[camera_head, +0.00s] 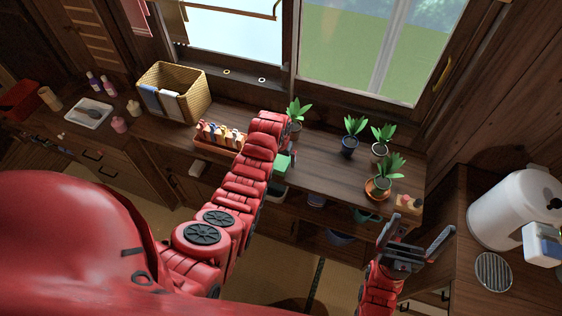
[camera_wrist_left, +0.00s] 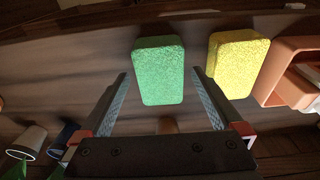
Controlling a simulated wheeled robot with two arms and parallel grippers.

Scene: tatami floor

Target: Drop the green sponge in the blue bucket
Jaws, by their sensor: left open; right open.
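The green sponge (camera_wrist_left: 158,60) lies on the wooden counter, and part of it shows beside my left arm in the head view (camera_head: 283,164). My left gripper (camera_wrist_left: 160,74) is open, with its fingers pointing at the sponge, one on each side in the wrist picture. I cannot tell how far apart they are in depth. In the head view the left fingers are mostly hidden by my arm. My right gripper (camera_head: 421,224) is open and empty near the counter's right end. A bluish container (camera_head: 338,238) sits low under the counter; I cannot tell surely whether it is the bucket.
A yellow sponge (camera_wrist_left: 238,65) lies just right of the green one, beside an orange tray (camera_wrist_left: 290,72). Several potted plants (camera_head: 351,135) stand on the counter's right half. A wicker basket (camera_head: 185,82) stands left. A white appliance (camera_head: 510,208) is at far right.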

